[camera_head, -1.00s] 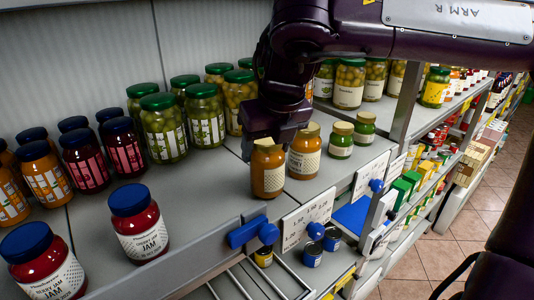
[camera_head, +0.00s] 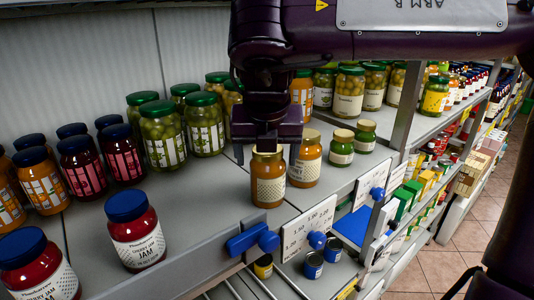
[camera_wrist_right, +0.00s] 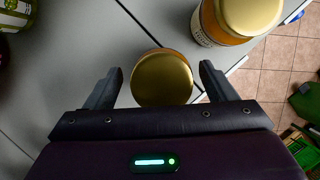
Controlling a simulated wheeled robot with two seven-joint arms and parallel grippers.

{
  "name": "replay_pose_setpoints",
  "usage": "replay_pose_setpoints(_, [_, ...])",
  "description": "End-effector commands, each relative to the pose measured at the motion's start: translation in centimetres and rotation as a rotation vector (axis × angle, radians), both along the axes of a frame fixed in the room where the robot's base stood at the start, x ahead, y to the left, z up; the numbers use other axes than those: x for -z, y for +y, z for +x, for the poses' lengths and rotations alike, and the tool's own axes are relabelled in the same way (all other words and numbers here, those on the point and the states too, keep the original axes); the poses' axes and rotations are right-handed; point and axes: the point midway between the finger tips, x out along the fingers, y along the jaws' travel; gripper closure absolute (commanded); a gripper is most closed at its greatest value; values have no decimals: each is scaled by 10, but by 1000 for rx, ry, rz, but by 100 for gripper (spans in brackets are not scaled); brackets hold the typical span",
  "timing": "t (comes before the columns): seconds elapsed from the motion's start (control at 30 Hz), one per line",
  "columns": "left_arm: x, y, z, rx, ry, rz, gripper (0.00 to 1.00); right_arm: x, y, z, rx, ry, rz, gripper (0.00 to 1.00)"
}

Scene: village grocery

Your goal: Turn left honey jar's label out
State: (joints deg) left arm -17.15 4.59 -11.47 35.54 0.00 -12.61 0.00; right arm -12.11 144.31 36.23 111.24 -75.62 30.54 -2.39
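The left honey jar (camera_head: 268,182) stands upright near the shelf's front edge, amber with a gold lid. A pale patterned part of its label faces the head camera; I cannot read writing on it. The second honey jar (camera_head: 305,162) stands just right of it, label showing. My right gripper (camera_head: 267,150) points down over the left jar, with its fingers either side of the lid. In the right wrist view the gold lid (camera_wrist_right: 162,78) sits between the open fingers, with gaps on both sides. My left gripper is not in view.
A red jam jar (camera_head: 137,238) stands to the left at the front. Green-lidded olive jars (camera_head: 163,137) stand behind, and a small gold-lidded jar (camera_head: 341,150) to the right. Price tags (camera_head: 308,226) and a blue clip (camera_head: 252,241) line the shelf edge.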

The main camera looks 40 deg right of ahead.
Motion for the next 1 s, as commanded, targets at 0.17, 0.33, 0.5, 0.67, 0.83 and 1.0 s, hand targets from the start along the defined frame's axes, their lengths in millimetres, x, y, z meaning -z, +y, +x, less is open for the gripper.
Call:
replay_pose_setpoints(0.17, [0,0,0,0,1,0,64,1,0,0,-1,1,0,14])
replay_pose_setpoints(0.33, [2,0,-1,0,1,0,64,1,0,-1,0,4,0,14])
replay_pose_setpoints(0.5, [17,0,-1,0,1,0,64,-8,5,-6,-1,-4,-2,14])
replay_pose_setpoints(0.67, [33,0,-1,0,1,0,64,-6,25,-35,-4,-3,-1,14])
replay_pose_setpoints(0.83, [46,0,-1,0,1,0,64,-6,46,-67,-4,-2,-2,14])
replay_pose_setpoints(1.0, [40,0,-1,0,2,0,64,-11,62,-90,-4,0,-2,14])
